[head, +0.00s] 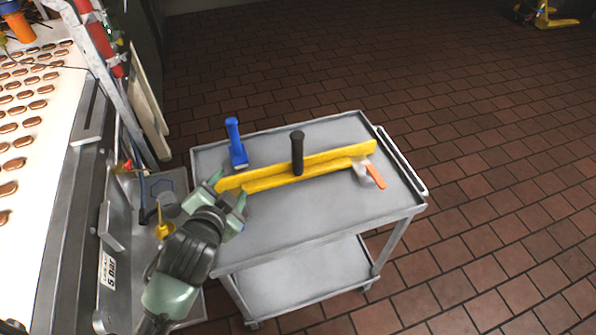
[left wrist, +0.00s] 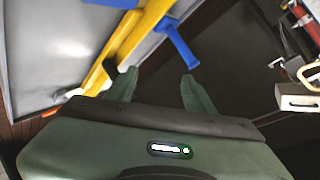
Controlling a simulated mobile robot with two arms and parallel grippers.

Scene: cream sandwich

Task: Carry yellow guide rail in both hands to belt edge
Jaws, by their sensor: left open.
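The yellow guide rail (head: 325,163) lies across the top of a grey cart, with a black upright handle (head: 297,152) at its middle. It also shows in the left wrist view (left wrist: 122,52). My left gripper (head: 228,187) is open at the rail's left end. In the head view that end appears between the fingers. In the left wrist view the rail runs beside the left-hand finger and the gap between the fingers (left wrist: 159,82) looks empty. The belt (head: 62,135) at the left is white and carries rows of brown biscuits. My right gripper is not in view.
On the grey cart (head: 300,222) are a blue-handled tool (head: 236,145) behind the rail and an orange-handled scraper (head: 376,176) by its right end. A metal machine frame (head: 85,200) edges the belt. Tiled floor right of the cart is clear; a yellow pallet truck (head: 545,18) stands far off.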

